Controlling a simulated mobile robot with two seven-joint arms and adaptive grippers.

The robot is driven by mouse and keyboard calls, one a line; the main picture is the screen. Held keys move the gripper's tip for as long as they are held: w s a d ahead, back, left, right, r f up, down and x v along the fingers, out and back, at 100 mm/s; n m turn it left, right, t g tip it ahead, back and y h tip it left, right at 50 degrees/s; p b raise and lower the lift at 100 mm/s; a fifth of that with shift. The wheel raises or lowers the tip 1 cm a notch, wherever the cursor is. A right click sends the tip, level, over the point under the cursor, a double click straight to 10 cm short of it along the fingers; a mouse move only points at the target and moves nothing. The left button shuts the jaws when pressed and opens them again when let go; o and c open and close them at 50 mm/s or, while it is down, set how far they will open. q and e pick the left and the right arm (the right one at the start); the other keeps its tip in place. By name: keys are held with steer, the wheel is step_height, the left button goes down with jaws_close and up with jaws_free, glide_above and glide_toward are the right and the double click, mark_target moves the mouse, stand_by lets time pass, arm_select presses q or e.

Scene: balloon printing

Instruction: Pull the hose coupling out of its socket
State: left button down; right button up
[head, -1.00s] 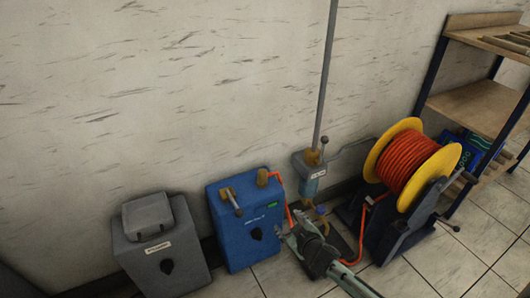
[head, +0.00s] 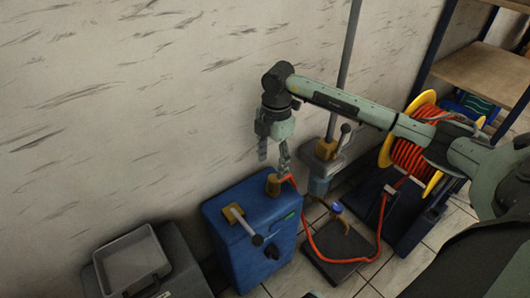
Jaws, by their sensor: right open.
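The blue box (head: 240,228) stands on the floor against the wall. The brass hose coupling (head: 273,186) sits upright on its top, toward the right corner, with the orange hose (head: 317,250) leading off it. The socket under the coupling cannot be made out. My right gripper (head: 274,162) points down just above the coupling. Its fingers are open, with nothing between them. The fingertips end near the coupling's top; whether they touch it is unclear. My left gripper is not in view.
A grey box with a tray (head: 132,262) is at left. At right are a pole stand (head: 325,163), a dark floor plate (head: 345,253), a hose reel (head: 408,155) and a shelf (head: 478,72).

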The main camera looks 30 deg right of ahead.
mark_target(274, 178)
steer(key=shift+d+f, duration=0.15)
steer(key=shift+d, duration=0.3)
steer(key=shift+d+f, duration=0.1)
steer(key=shift+f, duration=0.25)
step_height(274, 178, down, 5)
steer(key=shift+s+f+b, duration=0.1)
steer(key=shift+b, duration=0.2)
steer(key=shift+f, duration=0.75)
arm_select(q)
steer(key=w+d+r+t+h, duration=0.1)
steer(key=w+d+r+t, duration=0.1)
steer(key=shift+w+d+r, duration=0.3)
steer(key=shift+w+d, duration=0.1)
arm_select(e)
jaws_close()
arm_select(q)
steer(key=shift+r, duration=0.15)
arm_select(e)
steer(key=shift+r, duration=0.2)
